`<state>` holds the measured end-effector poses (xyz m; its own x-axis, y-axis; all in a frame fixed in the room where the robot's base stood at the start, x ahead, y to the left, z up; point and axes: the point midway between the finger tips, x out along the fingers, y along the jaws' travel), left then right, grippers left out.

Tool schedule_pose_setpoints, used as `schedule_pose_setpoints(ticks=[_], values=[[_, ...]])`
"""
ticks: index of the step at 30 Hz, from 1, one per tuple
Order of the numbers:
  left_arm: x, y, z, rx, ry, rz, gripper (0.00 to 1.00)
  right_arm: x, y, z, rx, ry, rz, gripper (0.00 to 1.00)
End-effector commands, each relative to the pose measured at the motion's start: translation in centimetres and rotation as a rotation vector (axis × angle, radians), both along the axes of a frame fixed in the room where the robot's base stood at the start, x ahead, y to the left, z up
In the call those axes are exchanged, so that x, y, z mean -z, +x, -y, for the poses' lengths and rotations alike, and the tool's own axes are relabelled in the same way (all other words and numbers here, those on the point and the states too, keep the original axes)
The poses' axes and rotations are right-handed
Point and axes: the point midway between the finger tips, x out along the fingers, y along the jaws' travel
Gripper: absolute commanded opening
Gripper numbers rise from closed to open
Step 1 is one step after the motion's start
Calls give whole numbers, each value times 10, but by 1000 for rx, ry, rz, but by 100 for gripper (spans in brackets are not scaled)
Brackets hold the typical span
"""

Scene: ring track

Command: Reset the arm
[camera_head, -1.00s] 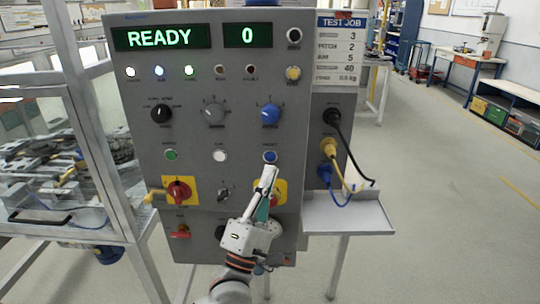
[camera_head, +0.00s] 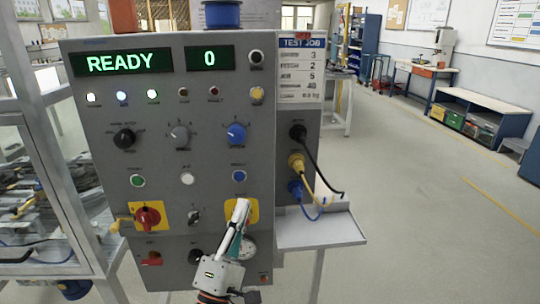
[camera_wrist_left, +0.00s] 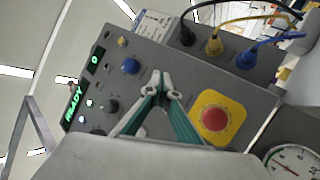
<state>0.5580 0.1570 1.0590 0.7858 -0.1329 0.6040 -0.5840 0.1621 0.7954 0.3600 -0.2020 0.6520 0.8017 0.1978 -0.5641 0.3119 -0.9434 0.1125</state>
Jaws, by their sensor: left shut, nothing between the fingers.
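My left gripper (camera_head: 241,203) is in front of the lower right part of the grey control panel (camera_head: 105,100). Its fingertips are together and hold nothing; they also show in the left wrist view (camera_wrist_left: 160,84). In the head view it partly covers a yellow plate (camera_head: 254,208), just below the blue button (camera_head: 239,176). In the wrist view the red button (camera_wrist_left: 215,119) on the yellow plate is right of the fingers. I cannot tell how far the fingertips are from the panel. My right gripper is not in view.
A metal shelf (camera_head: 330,232) juts out at the panel's right, below black, yellow and blue cables (camera_head: 312,188). A round gauge (camera_head: 249,243) sits beside my gripper. A glazed frame (camera_head: 50,190) stands at the left. The floor (camera_head: 430,220) at the right is clear.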

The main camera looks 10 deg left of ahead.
Motion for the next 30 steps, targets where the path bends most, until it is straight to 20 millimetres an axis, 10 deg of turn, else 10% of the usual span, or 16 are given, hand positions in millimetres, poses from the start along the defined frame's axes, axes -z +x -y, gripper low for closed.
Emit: schedule_pose_setpoints(ticks=[8, 18, 30], values=[[168, -38, 16, -172, 768, -271, 0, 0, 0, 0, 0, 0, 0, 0], [355, -146, -20, -101, 1689, -469, 0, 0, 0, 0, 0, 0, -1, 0], [409, -199, -46, 2, 2008, -493, 0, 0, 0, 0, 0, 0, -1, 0]])
